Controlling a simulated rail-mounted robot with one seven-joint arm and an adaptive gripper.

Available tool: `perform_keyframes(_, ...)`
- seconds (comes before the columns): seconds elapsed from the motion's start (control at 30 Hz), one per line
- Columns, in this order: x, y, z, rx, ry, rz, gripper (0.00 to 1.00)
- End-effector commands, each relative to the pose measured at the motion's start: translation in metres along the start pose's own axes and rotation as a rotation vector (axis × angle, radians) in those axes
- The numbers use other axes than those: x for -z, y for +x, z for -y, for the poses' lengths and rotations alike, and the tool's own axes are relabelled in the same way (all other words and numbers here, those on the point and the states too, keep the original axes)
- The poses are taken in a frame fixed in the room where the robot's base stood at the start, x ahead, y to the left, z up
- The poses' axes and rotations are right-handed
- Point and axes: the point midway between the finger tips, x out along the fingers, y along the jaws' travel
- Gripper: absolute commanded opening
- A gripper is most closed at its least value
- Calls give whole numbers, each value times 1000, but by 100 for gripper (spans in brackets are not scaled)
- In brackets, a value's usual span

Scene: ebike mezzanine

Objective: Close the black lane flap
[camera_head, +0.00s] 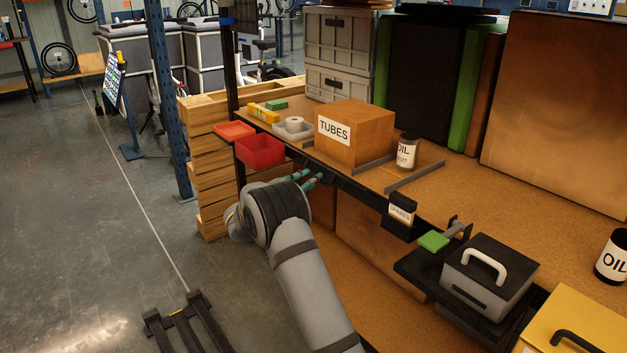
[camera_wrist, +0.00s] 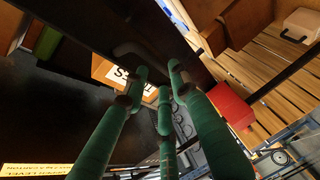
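The black lane flap appears to be the dark strip along the shelf's front edge (camera_head: 352,188), though I cannot tell it apart from the edge or see its angle. In the wrist view, a dark panel with a curved handle-like shape (camera_wrist: 130,50) lies just beyond the fingertips. My gripper (camera_head: 302,179) is at the front edge, below the TUBES box. In the wrist view, its green fingers (camera_wrist: 159,78) are spread apart with nothing held between them. I cannot tell whether they touch the panel.
The TUBES box (camera_head: 357,136) and an oil can (camera_head: 406,152) stand on the shelf. A red bin (camera_head: 260,151) is left of my gripper. A small dark SPARES box (camera_head: 400,217), a green block (camera_head: 433,241) and a grey handled case (camera_head: 487,278) are right. Open floor (camera_head: 90,220) lies left.

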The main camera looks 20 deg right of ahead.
Motion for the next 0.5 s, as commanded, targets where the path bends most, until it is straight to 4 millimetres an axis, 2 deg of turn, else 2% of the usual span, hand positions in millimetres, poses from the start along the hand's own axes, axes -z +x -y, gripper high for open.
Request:
perform_keyframes(0.1,0,16,1,0,3,1,26)
perform_keyframes(0.2,1,24,1,0,2,-1,26)
perform_keyframes(0.5,0,28,0,1,1,-1,26)
